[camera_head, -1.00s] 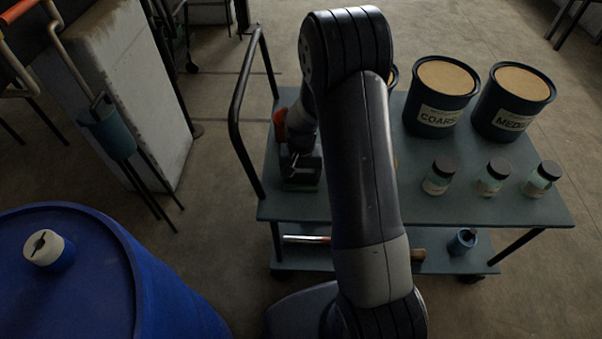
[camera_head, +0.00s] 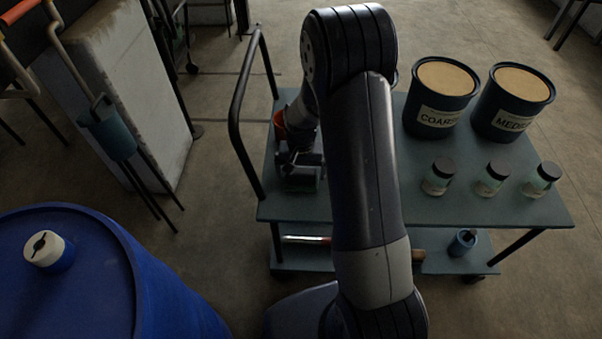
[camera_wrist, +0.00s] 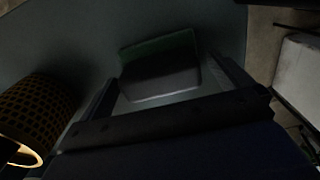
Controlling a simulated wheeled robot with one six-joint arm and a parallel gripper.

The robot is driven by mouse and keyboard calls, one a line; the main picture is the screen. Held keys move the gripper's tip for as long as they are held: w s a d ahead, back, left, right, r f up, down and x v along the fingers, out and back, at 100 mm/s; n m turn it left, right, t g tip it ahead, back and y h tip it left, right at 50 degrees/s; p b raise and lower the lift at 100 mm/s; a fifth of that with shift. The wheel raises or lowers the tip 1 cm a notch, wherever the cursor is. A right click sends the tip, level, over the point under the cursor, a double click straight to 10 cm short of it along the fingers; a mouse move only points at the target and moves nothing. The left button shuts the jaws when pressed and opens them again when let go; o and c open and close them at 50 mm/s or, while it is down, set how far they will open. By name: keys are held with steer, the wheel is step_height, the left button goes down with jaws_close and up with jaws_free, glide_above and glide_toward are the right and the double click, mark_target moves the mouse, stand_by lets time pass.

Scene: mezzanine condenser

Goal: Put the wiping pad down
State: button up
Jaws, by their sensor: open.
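The wiping pad (camera_wrist: 160,75) is a dark grey block with a green edge. In the wrist view it lies on the trolley's top shelf (camera_head: 345,205), between my gripper's spread fingers. My gripper (camera_wrist: 168,88) is open, with a gap showing on each side of the pad. In the head view my gripper (camera_head: 300,172) is over the left end of the shelf, and my arm hides part of the area. The pad is too dark there to make out clearly.
A COARSE tub (camera_head: 437,97) and a second labelled tub (camera_head: 511,103) stand on the shelf's right half, behind several dark-lidded jars (camera_head: 438,177). The trolley's push handle (camera_head: 240,105) rises on the left. A dark mesh-patterned object (camera_wrist: 38,108) is beside my gripper. A blue drum (camera_head: 100,270) stands lower left.

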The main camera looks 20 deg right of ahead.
mark_target(301, 171)
step_height(301, 171, up, 11)
steer(key=shift+p, duration=0.45)
steer(key=shift+f, duration=0.15)
steer(key=shift+f+b, duration=0.4)
steer(key=shift+f, duration=3.75)
